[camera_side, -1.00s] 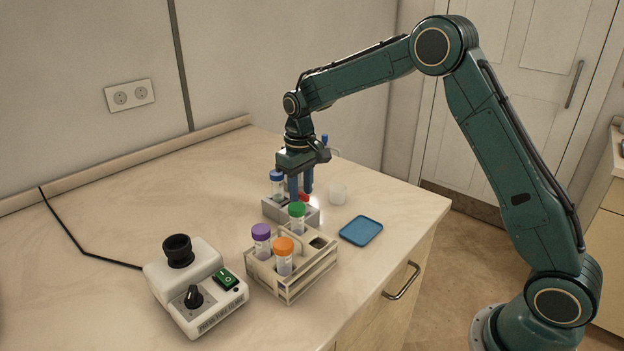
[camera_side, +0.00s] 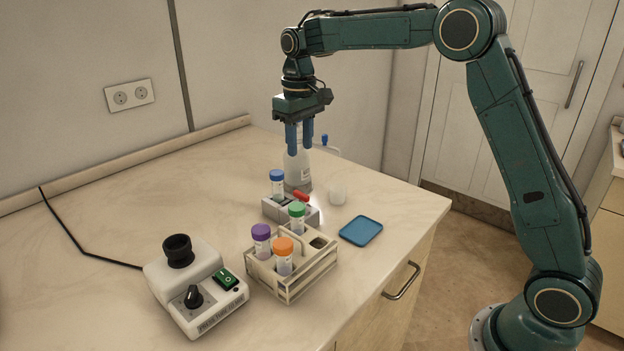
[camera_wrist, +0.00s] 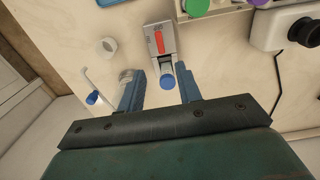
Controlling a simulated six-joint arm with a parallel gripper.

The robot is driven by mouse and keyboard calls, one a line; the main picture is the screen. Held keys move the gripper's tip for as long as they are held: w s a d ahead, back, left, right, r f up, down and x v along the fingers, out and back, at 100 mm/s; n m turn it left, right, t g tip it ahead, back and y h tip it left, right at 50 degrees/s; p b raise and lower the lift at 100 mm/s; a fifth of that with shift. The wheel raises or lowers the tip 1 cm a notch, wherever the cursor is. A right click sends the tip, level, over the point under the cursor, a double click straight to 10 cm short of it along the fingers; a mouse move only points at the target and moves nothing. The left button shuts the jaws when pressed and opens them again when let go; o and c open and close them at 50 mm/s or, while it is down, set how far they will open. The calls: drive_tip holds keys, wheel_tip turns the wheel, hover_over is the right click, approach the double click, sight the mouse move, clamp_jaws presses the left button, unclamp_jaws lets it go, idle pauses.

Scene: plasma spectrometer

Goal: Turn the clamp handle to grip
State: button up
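The clamp is a grey block (camera_side: 270,208) on the counter, with a red handle (camera_side: 302,196) on top. A tube with a blue cap (camera_side: 277,175) stands upright at the clamp's left end. In the wrist view the red handle (camera_wrist: 160,43) lies along the length of the clamp, beside printed marks, and the blue cap (camera_wrist: 168,83) is nearer to me. My gripper (camera_side: 299,150) is raised above the clamp, pointing down. Its two blue fingers are apart with nothing held between them, also in the wrist view (camera_wrist: 160,70).
A tube rack (camera_side: 292,285) with purple, green and orange capped tubes stands in front of the clamp. A translucent bottle (camera_side: 299,178) is behind, a small white cup (camera_side: 338,196) and blue tray (camera_side: 361,230) to the right. A white device (camera_side: 195,290) stands front left.

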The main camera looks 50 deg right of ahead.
drive_tip(key=shift+r, duration=1)
drive_tip(key=shift+r, duration=0.1)
wheel_tip(320, 180, up, 8)
idle(0.9)
